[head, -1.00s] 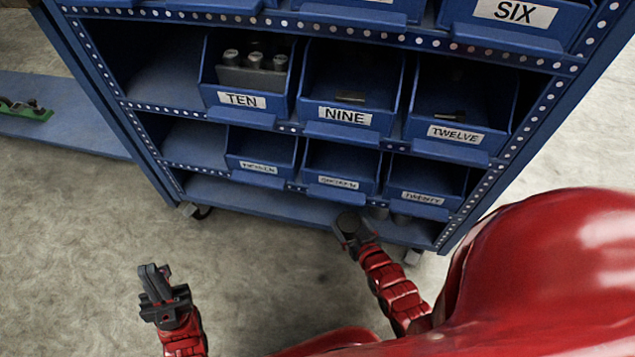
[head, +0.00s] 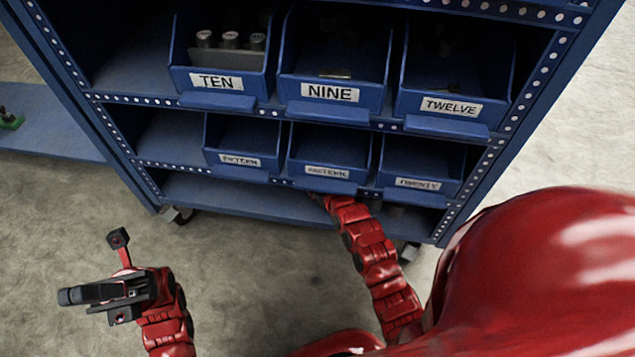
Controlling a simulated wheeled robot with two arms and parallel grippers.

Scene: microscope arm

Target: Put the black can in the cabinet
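The blue cabinet (head: 240,197) stands ahead with its bottom shelf low in the view. My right arm (head: 366,245) reaches into the opening over that bottom shelf, under the lower row of bins. My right gripper is hidden in there, and I cannot see whether it is shut. The black can is not visible now; it is probably hidden with the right gripper. My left gripper (head: 95,267) is open and empty, above the floor at the lower left, apart from the cabinet.
Labelled blue bins fill the shelves, among them TEN (head: 217,82), NINE (head: 330,92) and TWELVE (head: 451,106). Dark cylinders (head: 397,211) stand on the bottom shelf at the right, partly hidden. A blue surface (head: 45,126) lies at the left. The floor in front is clear.

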